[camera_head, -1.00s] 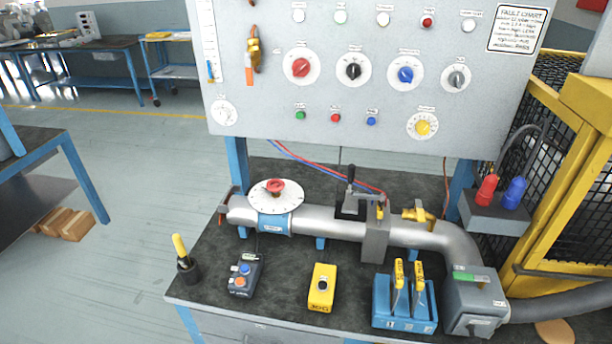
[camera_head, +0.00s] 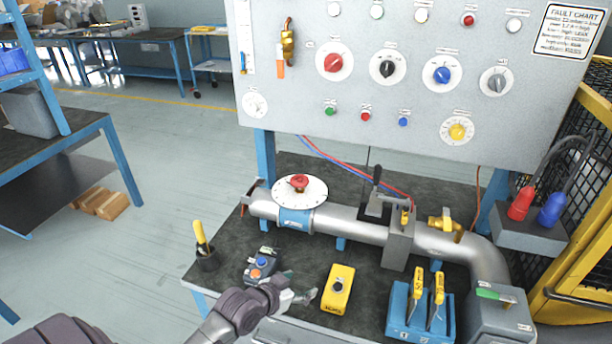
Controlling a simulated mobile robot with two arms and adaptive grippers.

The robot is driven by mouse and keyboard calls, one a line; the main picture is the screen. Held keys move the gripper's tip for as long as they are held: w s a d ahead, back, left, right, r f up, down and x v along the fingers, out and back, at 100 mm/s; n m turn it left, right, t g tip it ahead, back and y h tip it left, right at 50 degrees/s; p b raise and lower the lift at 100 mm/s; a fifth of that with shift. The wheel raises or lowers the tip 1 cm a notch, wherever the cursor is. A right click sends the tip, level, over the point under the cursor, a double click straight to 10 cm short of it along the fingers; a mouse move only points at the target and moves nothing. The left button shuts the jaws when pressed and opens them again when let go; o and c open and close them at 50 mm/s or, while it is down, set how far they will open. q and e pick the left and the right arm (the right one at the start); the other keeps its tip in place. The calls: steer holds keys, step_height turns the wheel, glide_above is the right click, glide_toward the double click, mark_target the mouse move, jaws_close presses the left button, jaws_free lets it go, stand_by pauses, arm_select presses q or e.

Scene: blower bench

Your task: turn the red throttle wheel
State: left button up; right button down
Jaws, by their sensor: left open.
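The red throttle wheel (camera_head: 299,182) is a small red knob at the centre of a round white dial (camera_head: 314,194) on top of the silver pipe (camera_head: 345,224), at its left end. My left gripper (camera_head: 308,297) is open and low over the bench's front edge, between the blue-and-orange button box and the yellow box. It is well in front of and below the wheel, apart from it. My arm partly covers the bench front. My right gripper is not in view.
A button box (camera_head: 262,265), a yellow box (camera_head: 338,289), a blue stand (camera_head: 407,322) with yellow-handled tools and a black cup (camera_head: 207,258) line the bench front. A black lever (camera_head: 375,190) rises from the pipe. The grey control panel (camera_head: 290,100) stands behind.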

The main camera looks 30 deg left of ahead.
arm_select(q)
steer(key=w+a+r+t, duration=0.3)
steer(key=w+a+r, duration=0.2)
steer(key=w+r, duration=0.1)
steer(key=n+t+y, duration=0.2)
steer(key=t, duration=0.2)
glide_toward(304, 175)
steer(key=w, duration=1)
steer(key=shift+w+a+r, duration=0.15)
steer(key=shift+a, duration=0.1)
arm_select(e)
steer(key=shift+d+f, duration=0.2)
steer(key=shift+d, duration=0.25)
